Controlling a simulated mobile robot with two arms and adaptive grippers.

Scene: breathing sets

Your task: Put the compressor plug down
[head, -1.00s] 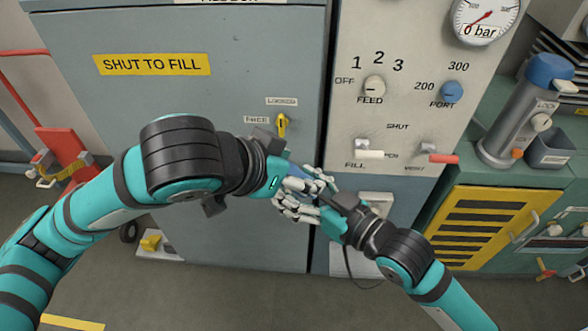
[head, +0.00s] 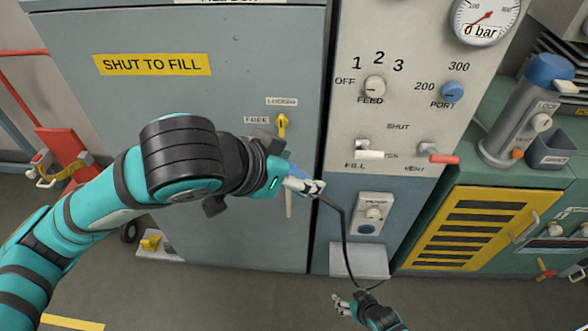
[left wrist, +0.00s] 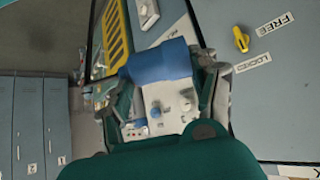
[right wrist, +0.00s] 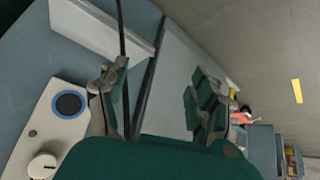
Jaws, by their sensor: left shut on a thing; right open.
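My left gripper (head: 305,186) is shut on the blue compressor plug (left wrist: 160,62) in front of the grey cabinet. In the head view the plug is mostly hidden by the fingers. A black cable (head: 345,235) runs from it down to the right. My right gripper (head: 343,304) is open, low near the floor, away from the plug. In the right wrist view the cable also shows (right wrist: 122,40), passing in front of the open fingers. The pump panel (head: 376,200) has a knob and a round blue-ringed socket (right wrist: 69,104). A pale ledge (head: 358,262) sits below it.
The grey fill box door (head: 220,110) stands behind my left arm, with a yellow latch (head: 282,124) between FREE and LOCKED. The control panel (head: 410,130) has levers and a gauge reading 0 bar. A yellow slatted grille (head: 480,230) is at right. Open floor lies below.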

